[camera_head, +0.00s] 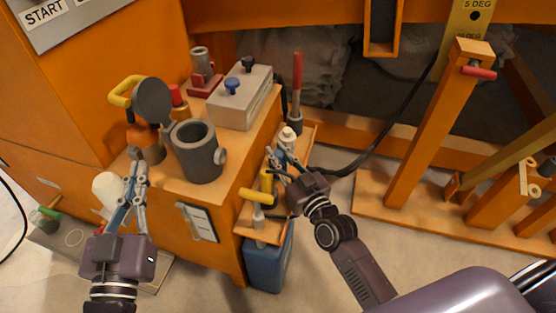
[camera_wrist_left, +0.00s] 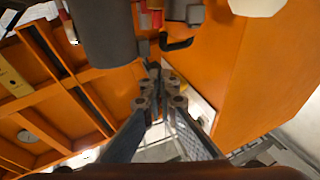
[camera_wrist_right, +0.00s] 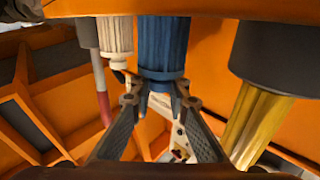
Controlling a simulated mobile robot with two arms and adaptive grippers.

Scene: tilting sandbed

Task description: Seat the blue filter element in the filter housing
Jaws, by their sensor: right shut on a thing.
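The grey filter housing (camera_head: 197,152) is an upright open-topped cylinder on the orange bench, with its round dark lid (camera_head: 153,101) swung up at the left.
On the bench are a grey box with knobs (camera_head: 240,97) and a red-based fitting (camera_head: 203,72). A red-handled lever (camera_head: 297,85) and a black hose (camera_head: 390,135) are behind the right gripper. A blue container (camera_head: 268,262) stands below.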

